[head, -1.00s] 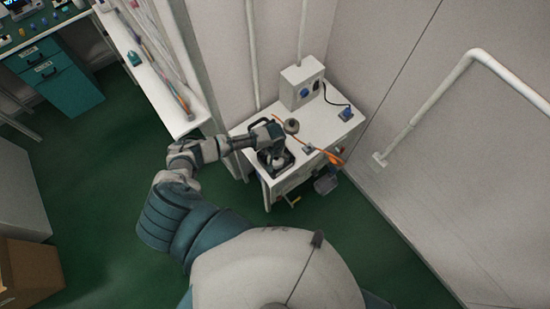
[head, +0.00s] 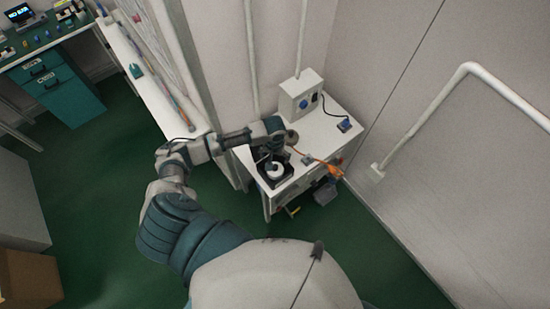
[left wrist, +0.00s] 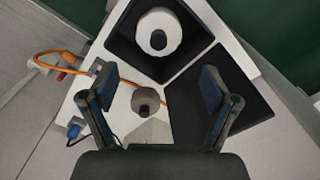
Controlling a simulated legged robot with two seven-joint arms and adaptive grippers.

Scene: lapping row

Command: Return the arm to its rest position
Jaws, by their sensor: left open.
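My left gripper (head: 273,143) hangs over the small white bench (head: 330,128) in the head view. In the left wrist view its two fingers (left wrist: 160,88) are spread wide with nothing between them. A black open box (left wrist: 118,42) holds a white ring (left wrist: 158,32) with a dark centre; the ring also shows in the head view (head: 275,171). A dark flat panel (left wrist: 240,95) lies beside the box. A grey round piece with a hole (left wrist: 146,100) sits on the bench, apart from the fingers. My right gripper is out of view.
A grey switch box (head: 295,98) with a blue socket stands at the bench's back. An orange cable (head: 313,159) crosses the bench top. A narrow white shelf (head: 150,90) runs left of my arm. A cardboard box (head: 28,278) stands at lower left. Green floor between is open.

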